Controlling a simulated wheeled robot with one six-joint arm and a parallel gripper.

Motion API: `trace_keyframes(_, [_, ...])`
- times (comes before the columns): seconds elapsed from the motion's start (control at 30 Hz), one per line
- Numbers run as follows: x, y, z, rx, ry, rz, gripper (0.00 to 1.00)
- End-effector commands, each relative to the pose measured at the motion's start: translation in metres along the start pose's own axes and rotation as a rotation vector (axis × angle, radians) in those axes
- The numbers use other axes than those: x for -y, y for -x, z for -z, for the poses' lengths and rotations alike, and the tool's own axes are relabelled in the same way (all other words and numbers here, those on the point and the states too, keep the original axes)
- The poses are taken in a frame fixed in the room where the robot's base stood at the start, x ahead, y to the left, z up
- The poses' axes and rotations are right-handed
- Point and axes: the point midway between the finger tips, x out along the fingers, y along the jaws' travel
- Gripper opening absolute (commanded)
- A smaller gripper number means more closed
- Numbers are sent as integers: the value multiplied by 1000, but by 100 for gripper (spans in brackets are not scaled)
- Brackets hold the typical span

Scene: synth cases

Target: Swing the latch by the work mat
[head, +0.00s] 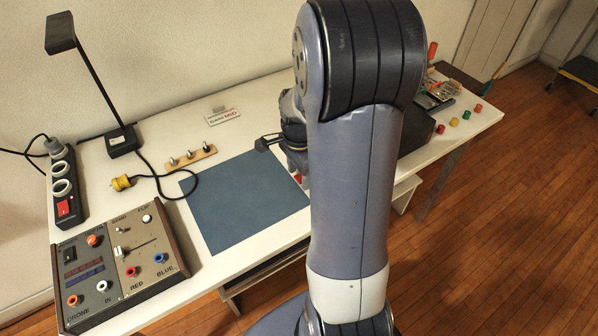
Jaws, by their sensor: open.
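The blue-grey work mat (240,205) lies flat on the white table. I cannot make out a latch for certain. A small red part (299,178) shows at the mat's right edge, mostly hidden behind my arm, and I cannot tell what it belongs to. My gripper (266,143) is over the mat's far right corner, with a dark finger pointing left. The rest of it is largely hidden by my arm. It is open, and I see nothing held in it.
A control panel (120,262) stands front left, beside a power strip (64,187) and a black lamp (121,140). A yellow plug (122,183) and a wooden strip with pegs (190,157) lie left of the mat. Colored pieces (454,122) are at right. The mat's left part is clear.

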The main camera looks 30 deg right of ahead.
Motion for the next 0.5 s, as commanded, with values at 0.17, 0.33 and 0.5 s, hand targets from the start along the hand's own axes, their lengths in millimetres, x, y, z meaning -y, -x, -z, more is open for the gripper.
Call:
trace_keyframes(0.17, [0,0,0,0,0,0,48])
trace_keyframes(0.33, [0,0,0,0,0,0,34])
trace_keyframes(0.5, [0,1,0,0,0,1,20])
